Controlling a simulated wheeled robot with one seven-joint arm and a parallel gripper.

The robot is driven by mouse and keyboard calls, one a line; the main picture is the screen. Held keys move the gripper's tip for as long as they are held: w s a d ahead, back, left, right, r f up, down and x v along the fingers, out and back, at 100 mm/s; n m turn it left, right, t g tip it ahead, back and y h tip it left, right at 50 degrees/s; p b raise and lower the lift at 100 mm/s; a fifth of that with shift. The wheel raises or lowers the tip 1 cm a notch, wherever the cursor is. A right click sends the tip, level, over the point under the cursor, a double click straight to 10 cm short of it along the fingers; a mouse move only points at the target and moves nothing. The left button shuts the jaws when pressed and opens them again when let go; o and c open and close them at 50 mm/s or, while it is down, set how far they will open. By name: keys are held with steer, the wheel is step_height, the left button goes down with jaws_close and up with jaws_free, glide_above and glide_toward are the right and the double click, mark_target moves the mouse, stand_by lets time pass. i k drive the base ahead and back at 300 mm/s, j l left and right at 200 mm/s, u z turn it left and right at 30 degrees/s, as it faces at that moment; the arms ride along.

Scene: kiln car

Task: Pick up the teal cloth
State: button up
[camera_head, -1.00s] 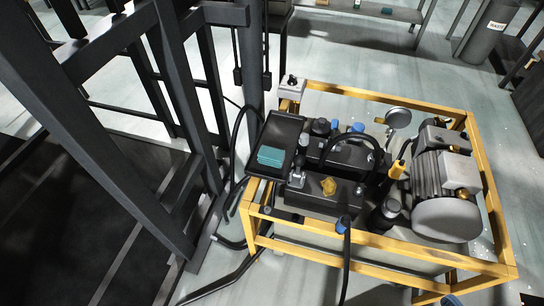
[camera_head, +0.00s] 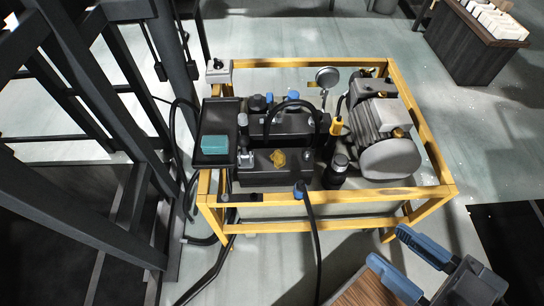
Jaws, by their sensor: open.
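The teal cloth (camera_head: 214,144) is a small folded block. It lies on a black tray (camera_head: 218,117) at the left end of a yellow-framed machine cart. My gripper (camera_head: 408,262) is at the lower right, in front of the cart, with its two blue-faced fingers spread apart. It is well to the right of the cloth and nearer to me. Nothing shows between the fingers except a wooden surface and floor behind them.
The yellow frame (camera_head: 330,197) surrounds black blocks, a grey motor (camera_head: 385,135), a round gauge (camera_head: 327,76) and hoses. A black hose (camera_head: 313,240) hangs over its front. Dark steel posts stand at left. Pale floor lies right of the cart.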

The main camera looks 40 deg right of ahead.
mark_target(210, 144)
steer(key=i+j, duration=0.1)
steer(key=j, duration=0.25)
steer(key=i+j, duration=0.15)
steer(key=j, duration=0.25)
steer(key=i+j, duration=0.1)
steer(key=j, duration=0.25)
steer(key=i+j, duration=0.15)
steer(key=j, duration=0.25)
steer(key=z, duration=0.05)
